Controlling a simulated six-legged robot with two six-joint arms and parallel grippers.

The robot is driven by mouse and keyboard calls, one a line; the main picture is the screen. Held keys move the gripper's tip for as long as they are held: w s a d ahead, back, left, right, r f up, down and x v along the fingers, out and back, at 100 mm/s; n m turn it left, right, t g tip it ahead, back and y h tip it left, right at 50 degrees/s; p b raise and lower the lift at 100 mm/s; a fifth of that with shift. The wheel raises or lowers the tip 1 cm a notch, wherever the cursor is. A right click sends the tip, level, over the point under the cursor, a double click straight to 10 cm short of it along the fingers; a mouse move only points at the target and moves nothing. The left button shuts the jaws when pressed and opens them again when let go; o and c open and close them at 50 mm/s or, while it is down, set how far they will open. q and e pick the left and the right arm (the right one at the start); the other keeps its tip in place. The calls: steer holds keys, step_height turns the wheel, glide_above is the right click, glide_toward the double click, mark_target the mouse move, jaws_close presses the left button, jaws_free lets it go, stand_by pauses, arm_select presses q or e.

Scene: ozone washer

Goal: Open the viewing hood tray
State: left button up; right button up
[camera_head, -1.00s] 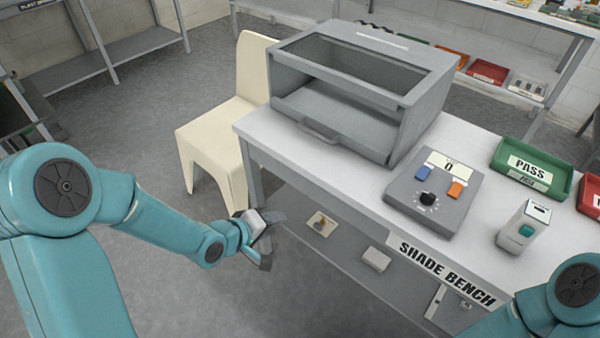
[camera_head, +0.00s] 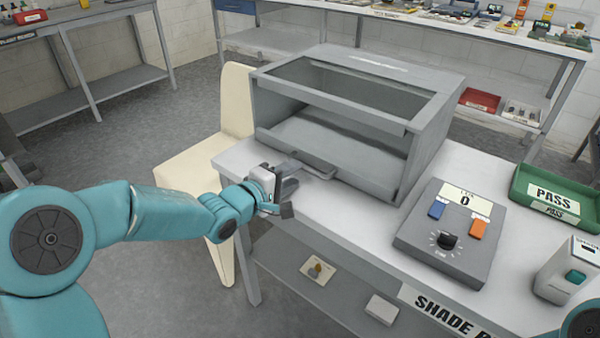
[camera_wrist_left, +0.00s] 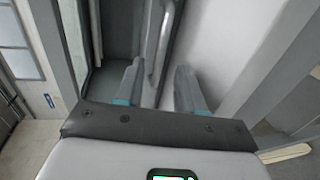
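The viewing hood (camera_head: 430,140) is a grey box with a dark window in its sloping top, standing on the white bench. Its grey tray (camera_head: 335,142) lies in the low front opening, with a bar handle (camera_head: 312,170) on its front edge. My left gripper (camera_head: 289,196) is at the left end of the handle, with its fingers apart. In the left wrist view the open fingers (camera_wrist_left: 160,88) point toward the handle (camera_wrist_left: 158,45), which runs lengthwise between them. I cannot tell whether they touch it. My right gripper is out of view.
A grey control box (camera_head: 450,232) with blue and orange buttons stands right of the hood. A green PASS bin (camera_head: 555,192) and a white device (camera_head: 566,270) are further right. A cream chair (camera_head: 200,165) stands by the bench's left end.

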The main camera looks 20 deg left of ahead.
mark_target(305, 168)
arm_select(q)
steer(key=x, duration=0.3)
steer(key=shift+w+d+f, duration=0.1)
steer(key=shift+w+d, duration=0.05)
steer(key=shift+w, duration=0.15)
steer(key=shift+w, duration=0.1)
jaws_close()
